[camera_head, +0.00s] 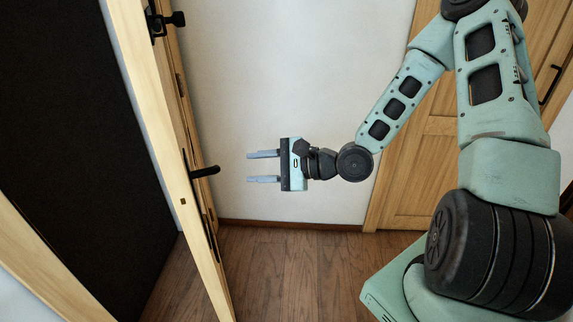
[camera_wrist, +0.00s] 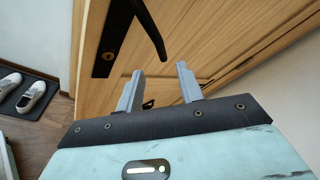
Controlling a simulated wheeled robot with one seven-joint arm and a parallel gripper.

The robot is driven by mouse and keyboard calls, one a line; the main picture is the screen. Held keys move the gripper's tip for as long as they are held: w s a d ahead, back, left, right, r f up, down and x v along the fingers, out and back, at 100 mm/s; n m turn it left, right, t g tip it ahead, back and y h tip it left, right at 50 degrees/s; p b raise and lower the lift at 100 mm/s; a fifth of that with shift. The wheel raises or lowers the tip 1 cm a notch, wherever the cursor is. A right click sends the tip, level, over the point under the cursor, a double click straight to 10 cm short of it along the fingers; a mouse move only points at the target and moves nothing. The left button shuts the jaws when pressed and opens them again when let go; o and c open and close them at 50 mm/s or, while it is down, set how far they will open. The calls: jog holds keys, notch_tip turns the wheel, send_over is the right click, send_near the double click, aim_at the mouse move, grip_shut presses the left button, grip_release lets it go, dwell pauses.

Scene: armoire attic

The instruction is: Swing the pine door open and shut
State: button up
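The pine door (camera_head: 172,130) stands ajar at the left in the head view, seen nearly edge-on, with a dark opening to its left. Its black lever handle (camera_head: 205,171) sticks out to the right toward my gripper. My gripper (camera_head: 248,167) is open and empty, its two fingers pointing left at the door, a short gap from the handle. In the wrist view the door's face (camera_wrist: 210,30) fills the upper middle, and the black handle with its plate (camera_wrist: 110,45) lies just beyond my open fingers (camera_wrist: 160,88).
A second wooden door (camera_head: 425,150) is in the wall at the right, behind my arm. The white wall (camera_head: 290,70) and wooden floor (camera_head: 290,265) between the doors are clear. In the wrist view, white shoes (camera_wrist: 32,95) lie on a dark mat at the left.

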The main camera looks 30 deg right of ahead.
jog(key=p+v, duration=0.5)
jog(key=v, duration=0.1)
jog(key=shift+p, duration=0.4)
jog(key=shift+s+d, duration=0.1)
jog(key=shift+d, duration=0.05)
